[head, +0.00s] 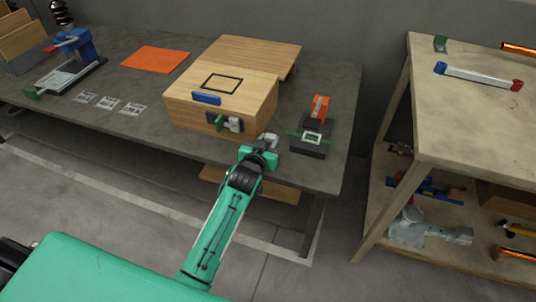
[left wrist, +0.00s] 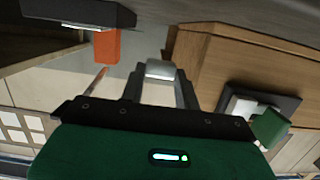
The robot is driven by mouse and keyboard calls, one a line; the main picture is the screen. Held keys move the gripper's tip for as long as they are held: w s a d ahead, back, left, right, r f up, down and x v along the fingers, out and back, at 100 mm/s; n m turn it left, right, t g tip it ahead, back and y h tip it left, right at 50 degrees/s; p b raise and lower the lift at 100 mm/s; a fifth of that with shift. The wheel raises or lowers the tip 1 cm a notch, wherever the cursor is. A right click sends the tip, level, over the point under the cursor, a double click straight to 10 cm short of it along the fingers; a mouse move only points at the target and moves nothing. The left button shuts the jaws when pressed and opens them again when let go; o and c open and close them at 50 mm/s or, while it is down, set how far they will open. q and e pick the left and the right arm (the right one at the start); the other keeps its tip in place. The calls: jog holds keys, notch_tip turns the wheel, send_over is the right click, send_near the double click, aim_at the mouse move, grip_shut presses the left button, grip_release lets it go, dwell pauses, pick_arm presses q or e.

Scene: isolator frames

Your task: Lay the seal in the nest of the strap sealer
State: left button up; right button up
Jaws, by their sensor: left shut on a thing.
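My left gripper (head: 266,146) is shut on the seal, a small silvery piece that shows between the fingertips in the left wrist view (left wrist: 160,70). In the head view the fingers partly hide the seal. The gripper is in front of the wooden box's right front corner, to the left of the strap sealer. The strap sealer (head: 314,149) stands on the grey bench with a dark base, an orange handle (head: 319,106) and a pale square frame, which looks like the nest, between green tabs. The seal is apart from the sealer. My right gripper is not in view.
A wooden box (head: 240,88) with a green-tabbed latch (head: 225,122) stands close on the left. An orange mat (head: 155,59), several metal plates (head: 109,103) and a blue tool (head: 75,48) lie farther left. A shelf unit (head: 470,110) stands right, across a gap.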

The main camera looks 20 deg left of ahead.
pick_arm(q)
notch_tip(320, 180, down, 5)
jog(key=shift+r+b, duration=0.1)
jog(key=shift+b, duration=0.25)
jog(key=shift+f, duration=0.3)
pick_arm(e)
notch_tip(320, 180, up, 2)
pick_arm(q)
jog(key=shift+f, duration=0.1)
jog(key=o, duration=1)
jog(key=shift+o, duration=0.2)
